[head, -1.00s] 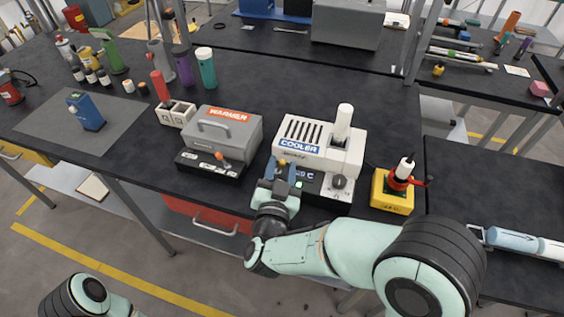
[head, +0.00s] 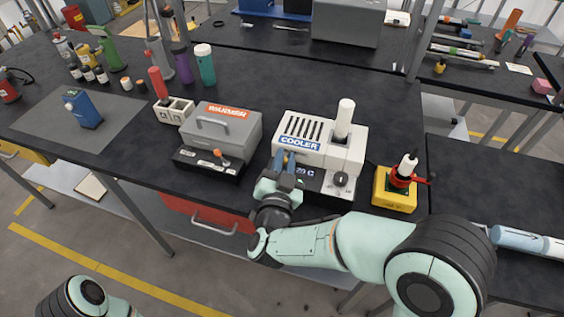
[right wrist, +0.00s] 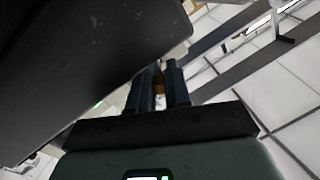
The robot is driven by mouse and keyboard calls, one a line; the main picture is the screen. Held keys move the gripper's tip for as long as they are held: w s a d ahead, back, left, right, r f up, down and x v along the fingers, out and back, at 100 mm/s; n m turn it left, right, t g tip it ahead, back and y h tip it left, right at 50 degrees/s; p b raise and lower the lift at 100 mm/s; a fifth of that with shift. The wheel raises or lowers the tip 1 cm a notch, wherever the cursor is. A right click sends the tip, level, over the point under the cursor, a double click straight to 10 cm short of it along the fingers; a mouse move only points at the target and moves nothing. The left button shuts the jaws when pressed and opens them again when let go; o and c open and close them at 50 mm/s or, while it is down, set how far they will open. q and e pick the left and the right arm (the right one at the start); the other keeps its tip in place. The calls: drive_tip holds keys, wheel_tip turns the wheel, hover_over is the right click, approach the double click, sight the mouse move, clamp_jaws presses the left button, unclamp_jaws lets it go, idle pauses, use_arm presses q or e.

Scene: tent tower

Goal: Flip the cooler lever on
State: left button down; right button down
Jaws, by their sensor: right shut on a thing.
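The white cooler (head: 312,155) stands on the dark bench, with a blue COOLER label and a dark front panel with a small display (head: 306,171). My right gripper (head: 285,162) is at the left part of this panel, just below the label. Its fingers are close together. My left gripper is out of view.
The grey warmer (head: 220,132) with its own orange-tipped lever (head: 217,153) stands left of the cooler. A yellow box (head: 394,190) with a red-and-white top stands to the right. A grey knob (head: 341,179) is on the cooler's front right.

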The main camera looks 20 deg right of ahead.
drive_tip(key=shift+d+f+m, duration=0.1)
drive_tip(key=shift+f+m, duration=0.05)
drive_tip(key=shift+m, duration=0.15)
drive_tip(key=c, duration=1.1)
unclamp_jaws()
drive_tip(key=shift+s, duration=0.1)
drive_tip(key=v, duration=1.3)
drive_tip(key=shift+s+f, duration=0.1)
drive_tip(key=shift+s, duration=0.05)
